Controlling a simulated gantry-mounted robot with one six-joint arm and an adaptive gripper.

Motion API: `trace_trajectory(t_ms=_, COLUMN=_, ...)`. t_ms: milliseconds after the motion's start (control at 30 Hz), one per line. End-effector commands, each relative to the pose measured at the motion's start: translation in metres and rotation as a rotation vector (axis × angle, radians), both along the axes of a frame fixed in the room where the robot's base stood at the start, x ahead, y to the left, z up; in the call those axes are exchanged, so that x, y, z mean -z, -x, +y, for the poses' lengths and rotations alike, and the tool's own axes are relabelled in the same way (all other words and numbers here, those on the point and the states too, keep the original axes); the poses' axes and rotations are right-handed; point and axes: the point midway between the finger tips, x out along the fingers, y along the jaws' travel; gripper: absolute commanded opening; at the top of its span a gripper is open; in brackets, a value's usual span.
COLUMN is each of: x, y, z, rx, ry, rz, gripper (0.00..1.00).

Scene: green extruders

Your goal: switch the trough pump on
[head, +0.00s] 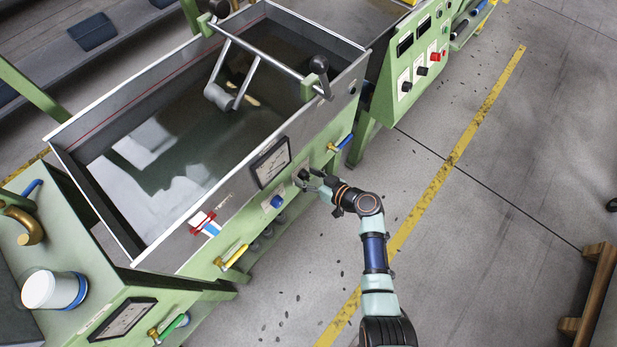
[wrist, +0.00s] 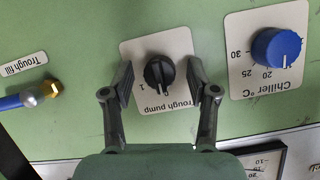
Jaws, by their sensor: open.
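The trough pump switch (wrist: 159,73) is a black rotary knob on a cream plate (wrist: 180,45) labelled "Trough pump", upside down in the wrist view. A "1" shows at the left of the knob; its other marking is hidden or unclear. My gripper (wrist: 160,76) is open, one finger on each side of the knob, with visible gaps between. I cannot tell how deep the fingertips reach. In the head view my gripper (head: 310,180) is at the green front panel of the trough (head: 205,215), largely covering the switch.
A blue chiller knob (wrist: 276,48) is beside the plate; it also shows in the head view (head: 277,201). A blue-handled trough fill valve (wrist: 35,97) is on the other side. A gauge (head: 271,162) sits above.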

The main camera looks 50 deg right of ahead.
Motion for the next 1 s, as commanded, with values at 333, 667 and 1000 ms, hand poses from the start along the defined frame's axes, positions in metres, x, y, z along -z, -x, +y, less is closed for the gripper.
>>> trace_trajectory(t_ms=333, x=-0.0001, y=0.0004, z=0.0000, rx=0.000, ry=0.000, rz=0.000, gripper=0.09)
trace_trajectory(t_ms=667, x=0.0009, y=0.0006, z=-0.0004, rx=-0.001, ry=-0.028, rz=0.002, gripper=0.00)
trace_trajectory(t_ms=1000, x=0.0034, y=0.0002, z=-0.0019, rx=-0.001, ry=-0.230, rz=0.011, gripper=0.00)
